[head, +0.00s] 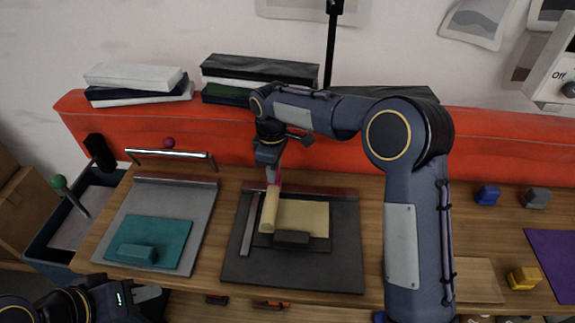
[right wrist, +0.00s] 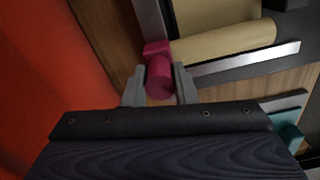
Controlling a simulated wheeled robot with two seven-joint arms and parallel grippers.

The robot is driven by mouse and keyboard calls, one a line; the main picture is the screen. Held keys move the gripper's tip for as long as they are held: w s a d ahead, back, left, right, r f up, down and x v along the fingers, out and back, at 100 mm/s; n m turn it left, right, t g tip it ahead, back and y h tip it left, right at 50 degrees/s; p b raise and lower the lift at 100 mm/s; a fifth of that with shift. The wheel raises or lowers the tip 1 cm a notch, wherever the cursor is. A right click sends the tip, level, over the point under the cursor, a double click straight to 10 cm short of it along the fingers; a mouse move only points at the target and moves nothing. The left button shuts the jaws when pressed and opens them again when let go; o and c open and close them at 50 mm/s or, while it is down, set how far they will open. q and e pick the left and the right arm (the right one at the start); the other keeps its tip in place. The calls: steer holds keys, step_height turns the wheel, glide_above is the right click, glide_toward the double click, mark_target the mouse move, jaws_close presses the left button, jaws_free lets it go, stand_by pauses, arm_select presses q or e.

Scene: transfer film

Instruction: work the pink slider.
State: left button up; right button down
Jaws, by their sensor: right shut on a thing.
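The pink slider (right wrist: 159,76) shows in the right wrist view between the two fingers of my right gripper (right wrist: 160,88), which is shut on it. In the head view the slider (head: 274,185) is mostly hidden by my right gripper (head: 273,176), at the back edge of the dark board (head: 250,267). A cream roll (head: 269,210) extends from the slider toward the front, along the left side of a cream sheet (head: 307,215). My left gripper (head: 147,293) is low at the front left, away from the slider, and its finger opening is unclear.
A grey board (head: 200,205) with a teal sheet (head: 172,238) and teal block (head: 137,254) lies to the left. Blue (head: 487,195), grey (head: 537,197) and yellow (head: 523,278) blocks stand at the right. A red ledge (head: 490,140) runs behind.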

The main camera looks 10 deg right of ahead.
steer(key=shift+a, duration=0.1)
steer(key=c, duration=1.2)
jaws_free()
steer(key=shift+o, duration=0.2)
steer(key=shift+r, duration=0.1)
step_height(320, 180, up, 6)
steer(key=shift+r, duration=0.8)
